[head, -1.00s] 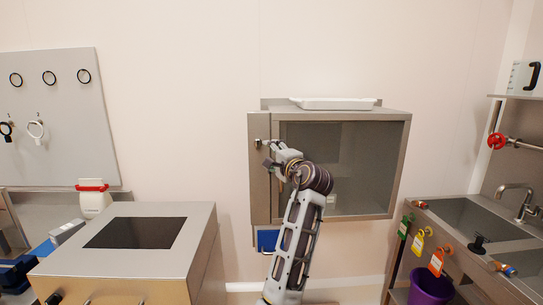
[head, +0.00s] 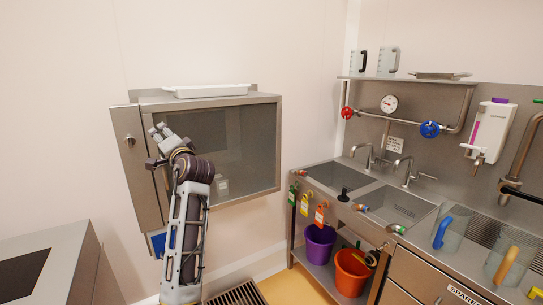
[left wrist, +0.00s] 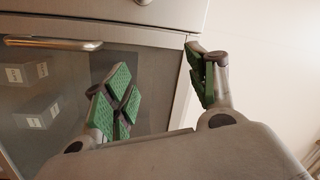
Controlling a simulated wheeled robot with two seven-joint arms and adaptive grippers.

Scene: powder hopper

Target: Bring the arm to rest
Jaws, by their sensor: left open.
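My left gripper (head: 162,131) is in front of the steel wall cabinet (head: 277,143), just right of the round knob (head: 129,140) on the cabinet's left part. It is apart from the knob. In the left wrist view, the left gripper (left wrist: 163,88) has its two green-padded fingers spread wide with nothing between them. Behind them is the cabinet's dark glass front, with a bar handle (left wrist: 52,43) at upper left. My left arm rises from the bottom of the head view and hides part of the cabinet. My right gripper is not in view.
Small boxes (left wrist: 42,113) show behind the glass. A white tray (head: 207,91) lies on the cabinet top. A steel box-shaped unit (head: 72,250) stands at lower left. A sink counter (head: 335,190) is at right, with purple (head: 319,245) and orange (head: 351,273) buckets below.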

